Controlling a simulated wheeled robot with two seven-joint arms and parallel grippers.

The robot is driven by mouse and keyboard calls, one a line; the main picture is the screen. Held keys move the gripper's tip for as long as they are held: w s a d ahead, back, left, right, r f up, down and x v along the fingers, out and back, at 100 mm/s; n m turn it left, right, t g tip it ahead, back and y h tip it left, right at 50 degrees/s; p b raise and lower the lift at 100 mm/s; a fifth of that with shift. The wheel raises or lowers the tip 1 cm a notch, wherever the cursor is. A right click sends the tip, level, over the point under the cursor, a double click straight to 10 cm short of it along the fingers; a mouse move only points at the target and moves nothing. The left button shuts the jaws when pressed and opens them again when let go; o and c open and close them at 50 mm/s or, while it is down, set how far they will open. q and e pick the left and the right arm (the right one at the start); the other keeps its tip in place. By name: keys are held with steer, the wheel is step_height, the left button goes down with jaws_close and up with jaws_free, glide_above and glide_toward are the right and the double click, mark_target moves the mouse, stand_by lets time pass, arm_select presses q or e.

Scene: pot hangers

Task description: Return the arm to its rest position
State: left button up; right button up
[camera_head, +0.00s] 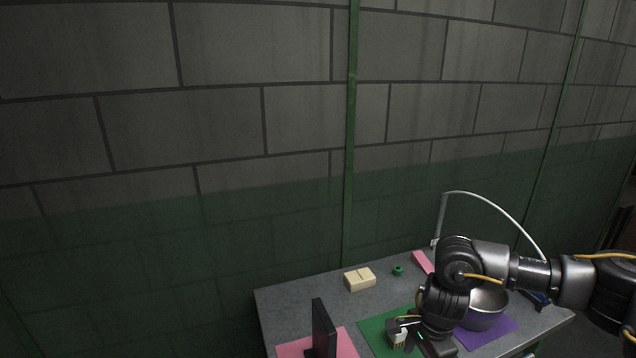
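My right arm comes in from the right and bends down over the table. Its gripper (402,334) is low over the green mat (375,328), beside a small whitish ribbed piece whose nature I cannot make out. The fingers are too small and dark to tell whether they are open or shut. A grey metal pot (486,318) stands on the purple mat (508,328), partly hidden behind my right arm. My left gripper is not in view.
The grey table (285,305) holds a cream block (359,279), a small green item (398,270) and a pink piece (422,262). A black upright panel (323,328) stands at the pink mat (346,346). A white curved rod (497,204) rises behind my arm.

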steer(key=s+a+f+m+t+y, duration=0.1)
steer(key=s+a+f+m+y, duration=0.15)
steer(key=a, duration=0.55)
steer(key=s+a+f+m+y, duration=0.2)
steer(key=s+a+m+y, duration=0.1)
steer(key=a, duration=0.6)
steer(key=s+a+r+m+t+y, duration=0.35)
steer(key=a+m, duration=0.55)
steer(key=m, duration=0.6)
steer(key=s+d+f+m+t+h, duration=0.1)
steer(key=d+f+m+t+h, duration=0.15)
steer(key=d+m, duration=0.55)
steer(key=s+d+f+m+t+h, duration=0.1)
steer(key=d+m+h, duration=0.3)
steer(key=m, duration=0.8)
steer(key=s+d+f+m+g+h, duration=0.2)
steer(key=s+d+f+m+g, duration=0.15)
steer(key=s+d+m, duration=0.45)
steer(key=s+d+f+m+g+h, duration=0.1)
steer(key=s+d+f+m+g, duration=0.1)
steer(key=s+d+f+m, duration=0.45)
step_height(320, 180, down, 25)
steer(key=s+d, duration=0.2)
steer(key=s, duration=0.1)
steer(key=s+d+f+g, duration=0.2)
steer(key=s+d+f, duration=0.1)
steer(key=s+f, duration=1.1)
steer(key=shift+s, duration=0.95)
